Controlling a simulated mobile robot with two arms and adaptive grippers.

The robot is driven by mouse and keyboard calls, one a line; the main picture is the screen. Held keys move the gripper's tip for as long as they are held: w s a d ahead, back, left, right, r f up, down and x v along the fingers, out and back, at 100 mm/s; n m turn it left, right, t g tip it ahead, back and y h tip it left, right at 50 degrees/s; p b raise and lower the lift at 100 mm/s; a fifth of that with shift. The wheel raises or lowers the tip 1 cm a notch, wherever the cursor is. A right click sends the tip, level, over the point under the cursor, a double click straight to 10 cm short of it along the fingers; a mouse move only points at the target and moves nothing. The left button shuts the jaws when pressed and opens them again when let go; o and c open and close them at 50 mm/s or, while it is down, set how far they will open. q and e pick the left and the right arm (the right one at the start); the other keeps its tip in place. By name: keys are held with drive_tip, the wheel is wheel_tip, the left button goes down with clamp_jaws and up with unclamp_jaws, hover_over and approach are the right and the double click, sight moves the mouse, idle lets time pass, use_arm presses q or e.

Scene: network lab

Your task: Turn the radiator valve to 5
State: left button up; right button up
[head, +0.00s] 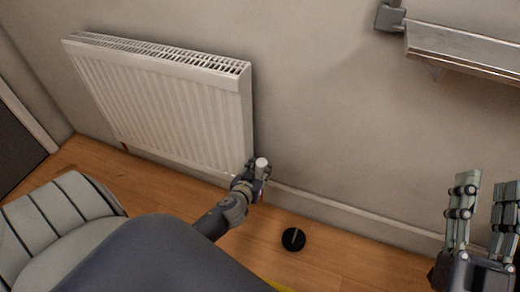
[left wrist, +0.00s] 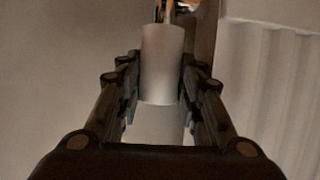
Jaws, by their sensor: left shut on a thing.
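The white radiator (head: 165,105) hangs on the wall at the left of the head view. Its valve (head: 261,163) is a pale cylinder at the radiator's lower right corner; it also shows in the left wrist view (left wrist: 162,62). No numbers or mark on it can be read. My left gripper (head: 255,175) is shut on the valve, with a finger on either side of it in the left wrist view (left wrist: 161,92). My right gripper (head: 486,195) is open and empty at the right edge of the head view, well away from the valve.
A metal tray or shelf (head: 465,48) is fixed to the wall at upper right. A skirting board (head: 345,213) runs along the wall. A dark panel (head: 15,150) is at far left.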

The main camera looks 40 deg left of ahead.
use_arm(q)
drive_tip(key=shift+w+a+r, duration=0.1)
drive_tip(key=shift+a, duration=0.05)
drive_tip(key=o, duration=1.1)
drive_tip(key=shift+c, duration=0.2)
drive_tip(key=shift+a, duration=0.1)
drive_tip(key=shift+s, duration=0.2)
drive_tip(key=v, duration=0.7)
drive_tip(key=shift+s+d+r, duration=0.2)
drive_tip(key=shift+s+d, duration=0.05)
drive_tip(key=shift+d, duration=0.2)
